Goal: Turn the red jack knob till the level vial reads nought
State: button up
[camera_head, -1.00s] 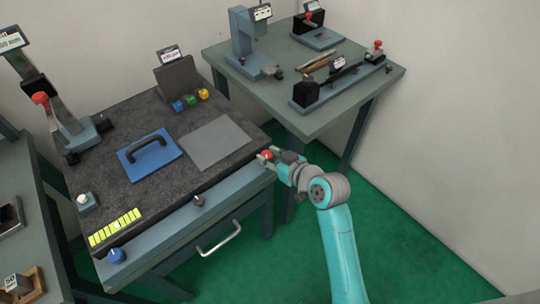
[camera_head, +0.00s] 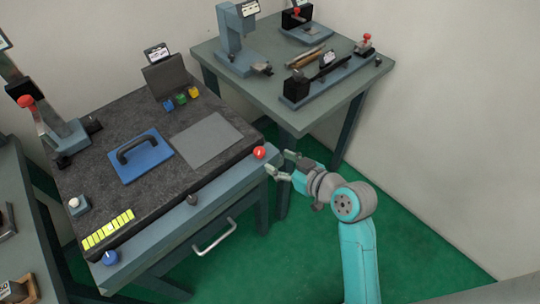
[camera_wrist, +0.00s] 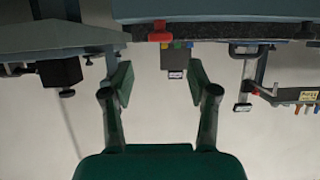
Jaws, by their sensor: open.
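The red jack knob (camera_head: 260,152) sits at the right end of the granite bench's front rail. In the wrist view the red knob (camera_wrist: 159,33) shows beyond the fingertips, centred between them. My gripper (camera_head: 281,162) is open and empty, just right of the knob with a small gap. Both its fingers (camera_wrist: 159,82) stand wide apart in the wrist view. The level vial appears to be the yellow-green segmented strip (camera_head: 108,229) at the bench's front left. A paler spot lies near its middle, too small to read exactly.
The same rail carries a grey knob (camera_head: 192,199) and a blue knob (camera_head: 110,257). A blue plate with a handle (camera_head: 140,156) and a grey sheet (camera_head: 207,140) lie on the granite top. A second table (camera_head: 330,88) with fixtures stands behind. Green floor is clear at right.

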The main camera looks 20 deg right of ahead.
jog(key=v, duration=0.3)
jog(key=shift+s+r, duration=0.1)
jog(key=shift+s, duration=0.2)
dwell(0.3)
jog(key=s+a+f+m+h, duration=0.15)
jog(key=s+f, duration=0.25)
jog(key=s, duration=0.4)
jog(key=s+f+m+h, duration=0.3)
jog(key=s+f, duration=0.2)
jog(key=s, duration=0.2)
jog(key=s+a+r+t, duration=0.1)
jog(key=s+r, duration=0.1)
jog(key=s, duration=0.6)
jog(key=s+a+r+t, duration=0.1)
jog(key=s+r, duration=0.1)
jog(key=s, duration=0.7)
jog(key=shift+s+r+n, duration=0.2)
jog(key=shift+r+n, duration=0.15)
jog(key=shift+n, duration=0.1)
